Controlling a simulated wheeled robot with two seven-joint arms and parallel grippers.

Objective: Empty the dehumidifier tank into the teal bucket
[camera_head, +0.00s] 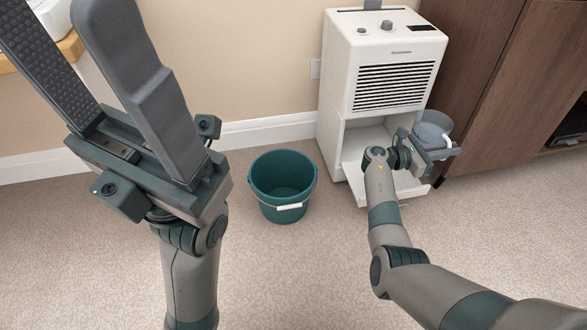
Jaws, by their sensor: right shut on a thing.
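The white dehumidifier (391,45) stands against the wall, its lower bay open and no tank visible inside. A grey tank (432,124) with a white handle part is at the right of the bay, in front of the brown cabinet. My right gripper (434,150) is shut on the tank; my wrist hides part of the hold. I cannot tell the water level. The teal bucket (284,172) stands upright on the carpet, left of the dehumidifier, and looks empty. My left gripper (62,30) is raised, close to the camera, with its fingers apart and nothing between them.
The brown cabinet (475,65) stands right of the dehumidifier, close to the tank. A wooden surface (70,46) with a white object (52,15) is at the upper left. Carpet is clear around the bucket and between it and the dehumidifier.

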